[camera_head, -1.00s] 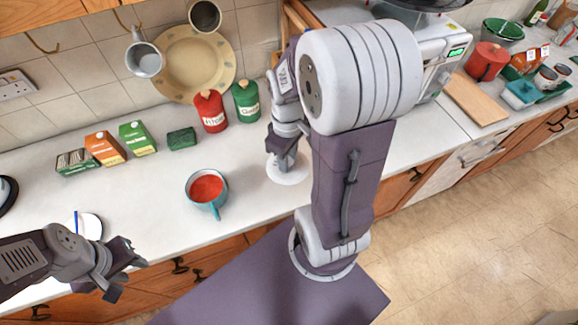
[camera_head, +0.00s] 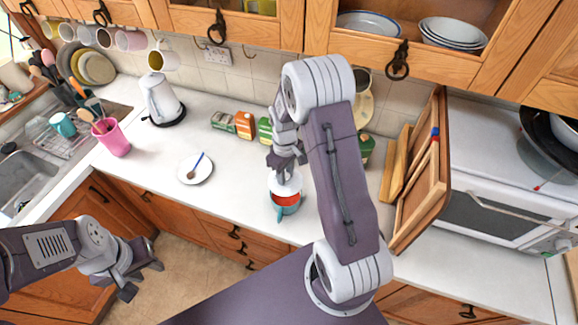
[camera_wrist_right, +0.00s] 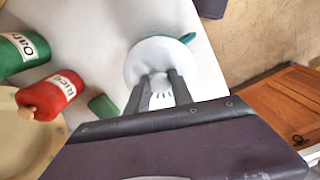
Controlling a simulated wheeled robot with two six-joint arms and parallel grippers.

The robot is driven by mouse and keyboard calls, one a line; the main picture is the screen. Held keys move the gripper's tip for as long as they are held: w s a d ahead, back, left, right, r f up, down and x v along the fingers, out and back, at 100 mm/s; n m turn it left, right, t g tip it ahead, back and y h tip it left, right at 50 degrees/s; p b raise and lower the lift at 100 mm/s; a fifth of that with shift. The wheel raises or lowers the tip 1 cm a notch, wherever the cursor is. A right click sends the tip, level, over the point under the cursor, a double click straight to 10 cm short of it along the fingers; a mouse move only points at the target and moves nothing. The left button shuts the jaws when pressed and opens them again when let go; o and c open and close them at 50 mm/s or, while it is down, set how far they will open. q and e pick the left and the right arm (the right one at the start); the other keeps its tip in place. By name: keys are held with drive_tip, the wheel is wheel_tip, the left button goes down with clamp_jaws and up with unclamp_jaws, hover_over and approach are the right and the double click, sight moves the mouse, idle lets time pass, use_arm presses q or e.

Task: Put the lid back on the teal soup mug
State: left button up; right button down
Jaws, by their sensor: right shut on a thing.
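The teal soup mug (camera_head: 288,210) stands upright on the counter, with red soup showing at its near side. My right gripper (camera_head: 284,174) is shut on the white lid (camera_head: 285,187), which covers the mug's far part in the head view. In the right wrist view my right gripper (camera_wrist_right: 160,92) grips the middle of the lid (camera_wrist_right: 146,58), and the lid hides most of the mug, leaving its teal handle (camera_wrist_right: 187,38) showing. I cannot tell the gap between lid and rim. My left gripper (camera_head: 143,275) is open and empty, in front of the counter.
A saucer with a blue-handled spoon (camera_head: 195,168) lies left of the mug. Cartons (camera_head: 244,125) stand behind it; the red rice canister (camera_wrist_right: 52,95) and a green canister (camera_wrist_right: 22,52) show in the wrist view. A kettle (camera_head: 160,98) and pink holder (camera_head: 112,138) are further left.

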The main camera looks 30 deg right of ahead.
drive_tip(key=shift+w+f, duration=0.15)
drive_tip(key=shift+s+f+b, duration=0.25)
drive_tip(key=shift+f+b, duration=0.6)
drive_tip(key=shift+b, duration=0.15)
wheel_tip(320, 180, down, 4)
drive_tip(key=b, duration=0.3)
drive_tip(key=shift+w+f, duration=0.1)
drive_tip(key=shift+f, duration=0.1)
drive_tip(key=shift+f, duration=0.15)
idle(1.2)
drive_tip(key=c, duration=1)
unclamp_jaws()
drive_tip(key=shift+c, duration=0.2)
